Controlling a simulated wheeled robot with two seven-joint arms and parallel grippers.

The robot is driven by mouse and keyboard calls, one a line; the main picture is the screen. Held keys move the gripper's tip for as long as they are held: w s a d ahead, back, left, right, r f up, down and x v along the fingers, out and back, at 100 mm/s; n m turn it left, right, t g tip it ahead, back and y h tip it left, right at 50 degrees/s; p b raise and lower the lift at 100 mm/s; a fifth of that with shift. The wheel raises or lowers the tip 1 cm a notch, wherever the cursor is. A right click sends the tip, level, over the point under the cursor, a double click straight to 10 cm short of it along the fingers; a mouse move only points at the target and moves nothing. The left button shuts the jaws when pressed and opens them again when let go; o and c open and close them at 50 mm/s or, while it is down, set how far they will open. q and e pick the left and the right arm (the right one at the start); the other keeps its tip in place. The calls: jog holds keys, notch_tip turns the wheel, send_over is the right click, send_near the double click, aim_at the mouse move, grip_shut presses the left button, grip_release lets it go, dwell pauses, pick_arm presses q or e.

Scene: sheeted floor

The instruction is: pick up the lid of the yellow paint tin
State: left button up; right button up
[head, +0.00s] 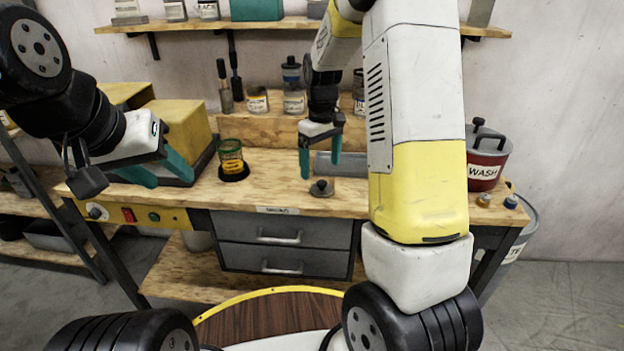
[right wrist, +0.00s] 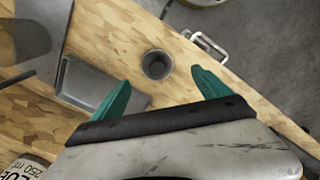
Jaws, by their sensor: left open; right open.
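A small dark round lid (head: 321,188) with a knob on top lies on the wooden workbench, near its front edge. It also shows from above in the right wrist view (right wrist: 157,64). An open-looking tin (head: 231,160) with a green rim and yellow label stands to its left on a dark round spot. My right gripper (head: 320,168) is open and empty above the lid, fingers pointing down. In the right wrist view the lid appears beyond and between the fingertips (right wrist: 160,90). My left gripper (head: 158,174) is open and empty at the left, beside a yellow-topped box.
A grey tray-like block (head: 340,164) lies behind the lid. A red pot marked WASH (head: 486,160) stands at the right end of the workbench (head: 275,193). Jars (head: 293,88) line the raised back ledge. Bare wood lies between tin and lid.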

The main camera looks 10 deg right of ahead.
aim_at(322, 182)
jog(key=f, duration=0.7)
jog(key=shift+w+d, duration=0.2)
jog(key=shift+d, duration=0.1)
jog(key=shift+r, duration=0.1)
jog(key=c, duration=1.4)
jog(key=shift+c, duration=0.2)
jog(key=shift+r, duration=0.1)
